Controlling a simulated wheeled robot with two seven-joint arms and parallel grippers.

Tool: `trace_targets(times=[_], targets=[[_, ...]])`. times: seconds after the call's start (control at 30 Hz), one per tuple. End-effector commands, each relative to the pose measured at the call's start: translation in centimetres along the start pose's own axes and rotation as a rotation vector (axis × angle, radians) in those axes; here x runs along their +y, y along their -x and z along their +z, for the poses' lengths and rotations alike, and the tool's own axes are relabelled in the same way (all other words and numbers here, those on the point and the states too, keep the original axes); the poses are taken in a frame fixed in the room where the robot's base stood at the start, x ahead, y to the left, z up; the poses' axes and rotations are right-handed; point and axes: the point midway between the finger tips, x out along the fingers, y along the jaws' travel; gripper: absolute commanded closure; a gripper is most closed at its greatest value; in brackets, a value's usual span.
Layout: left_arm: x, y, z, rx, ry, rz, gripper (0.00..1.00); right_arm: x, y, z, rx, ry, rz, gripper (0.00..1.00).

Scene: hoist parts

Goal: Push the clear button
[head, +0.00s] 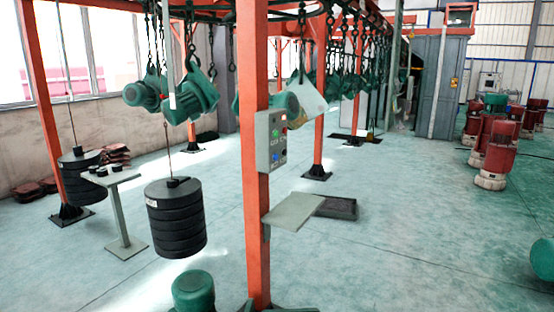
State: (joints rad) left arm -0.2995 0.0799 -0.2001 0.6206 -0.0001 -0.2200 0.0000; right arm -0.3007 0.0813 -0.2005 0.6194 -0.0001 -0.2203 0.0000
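A grey control box (268,142) is fixed to an orange post (251,200) near the middle of the head view. The labels are too small to read, so I cannot tell which is the clear button. Neither of my grippers is in view.
A small grey shelf (293,210) sticks out from the post below the box. Black stacked weights (176,220) hang at left, near a small stand (124,215). Green hoists (195,95) hang overhead. Red machines (495,150) stand at right.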

Motion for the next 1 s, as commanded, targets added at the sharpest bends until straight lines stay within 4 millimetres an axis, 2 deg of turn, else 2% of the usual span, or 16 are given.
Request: trace_targets(times=[0.03,0.13,0.17,1.0], targets=[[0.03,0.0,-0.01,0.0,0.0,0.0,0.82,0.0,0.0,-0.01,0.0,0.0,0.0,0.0],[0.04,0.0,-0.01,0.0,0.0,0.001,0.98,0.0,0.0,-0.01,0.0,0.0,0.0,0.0],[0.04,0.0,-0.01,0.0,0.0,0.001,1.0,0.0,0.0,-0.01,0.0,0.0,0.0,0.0],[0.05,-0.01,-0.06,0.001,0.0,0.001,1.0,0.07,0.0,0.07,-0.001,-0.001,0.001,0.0]])
